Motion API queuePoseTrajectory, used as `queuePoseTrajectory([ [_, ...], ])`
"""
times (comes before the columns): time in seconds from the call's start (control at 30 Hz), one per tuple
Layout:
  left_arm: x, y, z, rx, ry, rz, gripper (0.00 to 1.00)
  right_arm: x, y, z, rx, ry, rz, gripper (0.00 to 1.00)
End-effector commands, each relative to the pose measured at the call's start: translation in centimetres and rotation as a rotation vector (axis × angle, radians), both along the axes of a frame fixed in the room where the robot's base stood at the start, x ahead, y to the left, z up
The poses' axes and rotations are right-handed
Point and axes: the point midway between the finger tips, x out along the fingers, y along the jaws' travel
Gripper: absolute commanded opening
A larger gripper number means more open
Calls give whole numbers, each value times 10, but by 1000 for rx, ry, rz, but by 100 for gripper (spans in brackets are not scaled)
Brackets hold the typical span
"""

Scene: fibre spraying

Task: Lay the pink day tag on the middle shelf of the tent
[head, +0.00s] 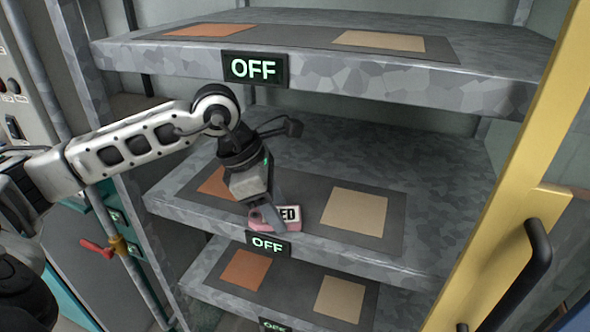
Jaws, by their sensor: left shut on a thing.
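The pink day tag (291,226) has a white label, partly covered, ending in "ED". My left gripper (268,216) is shut on the tag at the front of a tent shelf (432,228). This shelf lies between an upper shelf (480,86) and a lower one (385,306). The tag is over the front edge of the dark mat, between the orange and tan squares. I cannot tell whether it touches the shelf. My right gripper is out of view.
A tan square (354,212) and a partly hidden orange square (216,184) mark the mat. "OFF" signs (267,244) hang on the shelf fronts. A yellow door frame (515,165) with a black handle (528,262) stands at right. A red valve handle (97,249) is at left.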

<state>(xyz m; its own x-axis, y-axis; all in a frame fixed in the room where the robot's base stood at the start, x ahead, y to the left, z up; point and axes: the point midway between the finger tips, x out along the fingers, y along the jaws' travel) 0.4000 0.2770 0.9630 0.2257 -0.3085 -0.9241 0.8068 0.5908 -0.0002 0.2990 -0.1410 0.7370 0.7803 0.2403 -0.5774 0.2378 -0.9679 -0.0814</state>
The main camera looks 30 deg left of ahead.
Motion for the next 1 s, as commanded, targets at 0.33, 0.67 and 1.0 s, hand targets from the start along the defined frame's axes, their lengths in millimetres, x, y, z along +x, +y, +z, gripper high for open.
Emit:
queuePoseTrajectory([
  [0.33, 51, 12, 0, -1, 0, -1, 23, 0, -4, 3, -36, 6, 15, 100],
  [0.67, 86, 21, -3, 0, 4, -2, 23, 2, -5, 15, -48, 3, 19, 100],
  [1.0, 86, 21, -9, 1, 0, -2, 23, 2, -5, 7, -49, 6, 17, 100],
])
